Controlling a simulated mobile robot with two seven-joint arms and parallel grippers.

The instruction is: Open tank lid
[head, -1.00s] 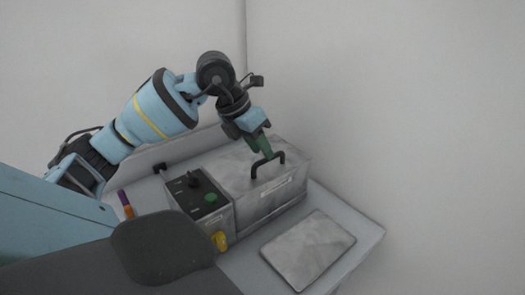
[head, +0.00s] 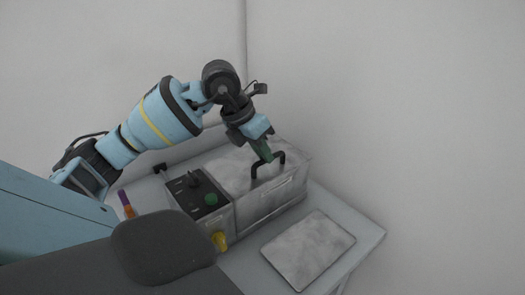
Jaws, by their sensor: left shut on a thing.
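The tank (head: 270,207) is a grey metal box on the table, with a mottled grey lid (head: 228,168) on top. The lid lies flat and looks closed. A black handle (head: 282,158) stands up from the lid. My left gripper (head: 265,155) reaches down from above, with its green fingers shut on the handle. The fingers partly cover the handle's bar. My right gripper is not in view.
A control box with a black knob and a green button (head: 211,200) adjoins the tank's left side; a yellow part (head: 219,241) is on its front. A flat grey plate (head: 308,249) lies at the table's (head: 368,232) right. Walls stand close behind.

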